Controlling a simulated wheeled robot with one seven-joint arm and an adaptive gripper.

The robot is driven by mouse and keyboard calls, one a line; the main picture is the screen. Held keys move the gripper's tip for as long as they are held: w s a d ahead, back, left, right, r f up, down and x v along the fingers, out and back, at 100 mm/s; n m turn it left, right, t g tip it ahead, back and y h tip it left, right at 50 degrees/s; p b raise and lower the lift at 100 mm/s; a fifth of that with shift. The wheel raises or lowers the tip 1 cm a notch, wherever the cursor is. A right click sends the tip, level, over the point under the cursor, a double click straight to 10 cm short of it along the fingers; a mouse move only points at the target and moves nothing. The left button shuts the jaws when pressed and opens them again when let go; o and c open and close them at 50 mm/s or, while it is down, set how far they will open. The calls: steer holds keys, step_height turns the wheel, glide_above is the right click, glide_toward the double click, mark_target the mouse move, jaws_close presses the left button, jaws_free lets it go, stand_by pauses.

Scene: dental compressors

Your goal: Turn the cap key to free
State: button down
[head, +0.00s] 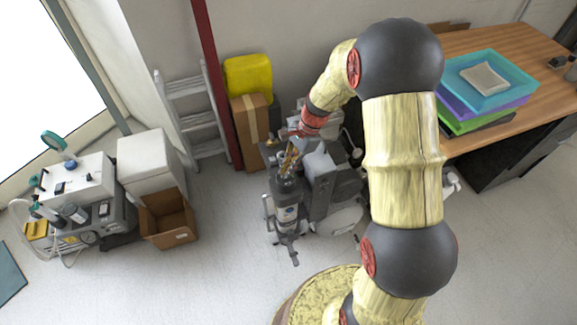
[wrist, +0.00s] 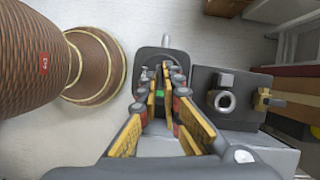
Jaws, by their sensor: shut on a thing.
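The dental compressor unit (head: 335,192) stands on the floor in the middle of the head view, with a grey cylinder (head: 287,214) at its front left. My gripper (head: 288,163) reaches down to the top of this unit. In the wrist view my gripper's yellow and black fingers (wrist: 163,86) are close together over a dark grey housing (wrist: 151,60). They are shut on a small part that I take to be the cap key; the fingers hide most of it. A small green patch (wrist: 144,97) shows beside the fingers. The key's angle cannot be read.
In the wrist view a grey block with a round port (wrist: 225,101) and a brass fitting (wrist: 264,99) sits close on the right. A ladder (head: 190,105), cardboard box (head: 249,130) and desk (head: 480,130) stand around the unit.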

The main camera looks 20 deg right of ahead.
steer(key=n+p, duration=0.1)
steer(key=n+g+p, duration=0.1)
steer(key=n+p, duration=0.1)
steer(key=n+g+h+p, duration=0.1)
steer(key=n+p, duration=0.1)
steer(key=shift+w+a+r, duration=0.15)
steer(key=shift+w, duration=0.15)
steer(key=n+p, duration=0.1)
steer(key=n, duration=0.1)
steer(key=n+g+h+p, duration=0.1)
steer(key=n+p, duration=0.1)
steer(key=shift+w+a+n, duration=0.15)
steer(key=shift+n, duration=0.25)
steer(key=n+h+p, duration=0.1)
steer(key=n, duration=0.1)
steer(key=shift+a+n+g, duration=0.1)
steer(key=shift+n+g, duration=0.2)
steer(key=shift+n, duration=0.1)
steer(key=c, duration=2)
jaws_free()
steer(key=v, duration=1.1)
steer(key=shift+w+r, duration=0.15)
steer(key=shift+r, duration=0.15)
